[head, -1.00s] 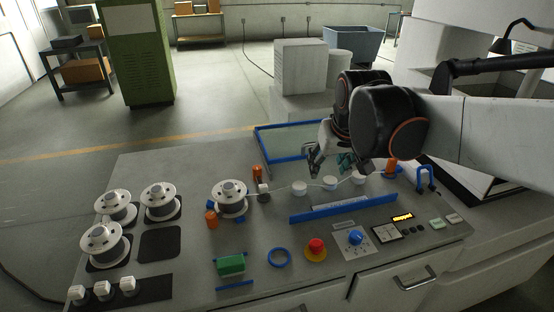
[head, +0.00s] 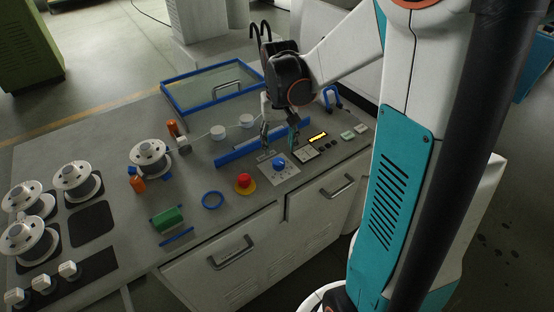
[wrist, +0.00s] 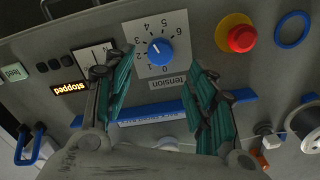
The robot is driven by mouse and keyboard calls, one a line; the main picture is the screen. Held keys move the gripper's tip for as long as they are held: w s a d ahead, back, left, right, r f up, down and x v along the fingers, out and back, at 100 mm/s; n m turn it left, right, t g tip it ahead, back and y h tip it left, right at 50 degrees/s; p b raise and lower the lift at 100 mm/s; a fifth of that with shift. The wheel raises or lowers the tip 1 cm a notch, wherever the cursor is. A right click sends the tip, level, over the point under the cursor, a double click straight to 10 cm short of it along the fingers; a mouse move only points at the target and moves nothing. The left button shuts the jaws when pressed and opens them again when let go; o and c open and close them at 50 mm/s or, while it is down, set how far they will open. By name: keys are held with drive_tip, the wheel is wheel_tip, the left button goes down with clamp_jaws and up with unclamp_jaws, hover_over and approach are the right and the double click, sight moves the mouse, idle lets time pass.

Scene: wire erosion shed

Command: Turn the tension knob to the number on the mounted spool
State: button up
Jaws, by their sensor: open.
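The blue tension knob (head: 279,162) sits on a pale numbered dial plate on the bench top. In the wrist view the knob (wrist: 160,51) shows between my fingers, with digits around it and the word "tension" below; the picture is upside down.
A red stop button (head: 244,181) on a yellow base and a blue ring (head: 212,200) lie left of the knob. A lit display reading "stopped" (wrist: 69,88) sits beside it. The blue rail (head: 236,147) runs behind. Several spare spools stand at far left.

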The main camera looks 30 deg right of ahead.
sight(279, 161)
wheel_tip(279, 161, down, 7)
drive_tip(key=shift+f+b, duration=0.1)
drive_tip(key=shift+b, duration=0.85)
drive_tip(key=shift+c, duration=0.5)
drive_tip(key=c, duration=1)
